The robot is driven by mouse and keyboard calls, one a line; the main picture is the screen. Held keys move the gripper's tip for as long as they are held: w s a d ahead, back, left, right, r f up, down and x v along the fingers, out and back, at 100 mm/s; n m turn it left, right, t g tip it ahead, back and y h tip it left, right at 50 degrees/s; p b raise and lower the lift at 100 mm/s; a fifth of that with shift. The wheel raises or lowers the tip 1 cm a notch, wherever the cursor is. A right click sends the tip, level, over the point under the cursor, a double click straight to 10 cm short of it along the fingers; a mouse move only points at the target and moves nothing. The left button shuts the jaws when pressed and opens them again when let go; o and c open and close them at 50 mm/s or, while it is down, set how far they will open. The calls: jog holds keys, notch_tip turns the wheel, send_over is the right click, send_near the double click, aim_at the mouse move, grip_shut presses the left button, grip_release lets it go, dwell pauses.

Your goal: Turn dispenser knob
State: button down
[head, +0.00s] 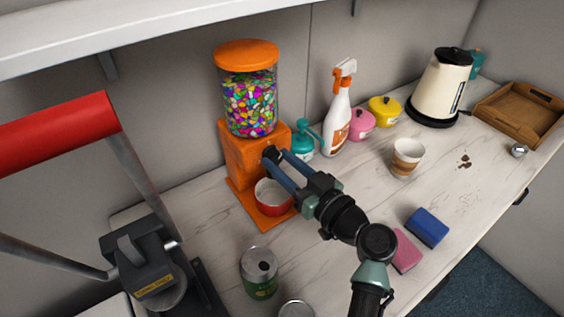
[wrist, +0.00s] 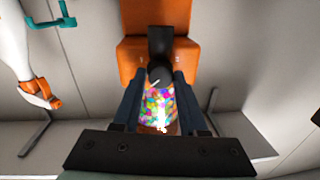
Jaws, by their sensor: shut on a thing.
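The orange dispenser (head: 237,150) stands against the back wall with a clear jar of colourful candies (head: 250,100) under an orange lid. A red bowl (head: 268,203) sits on its base under the front. My gripper (head: 276,161) reaches up to the dispenser's front from the right. In the wrist view the dispenser appears upside down, with its orange body (wrist: 188,55) at the top. The black knob (wrist: 160,74) lies between the two fingertips of my gripper (wrist: 160,76), which is shut on it. In the head view the fingers mostly hide the knob.
A teal pump bottle (head: 301,143) and a spray bottle (head: 338,115) stand close right of the dispenser. A green can (head: 259,272) stands in front. A red-handled press (head: 150,265) is at left. A cup (head: 406,158), sponges (head: 427,227) and a kettle (head: 440,88) are further right.

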jog(key=shift+f, duration=0.1)
jog(key=shift+f+m+b, duration=0.1)
jog(key=shift+m+b, duration=0.65)
jog(key=shift+m, duration=0.35)
jog(key=shift+m+t+b, duration=0.3)
jog(key=shift+m+b, duration=0.3)
jog(key=shift+m, duration=1.2)
jog(key=shift+c, duration=2.2)
grip_release()
jog(key=b+v, duration=0.2)
jog(key=v, duration=1.1)
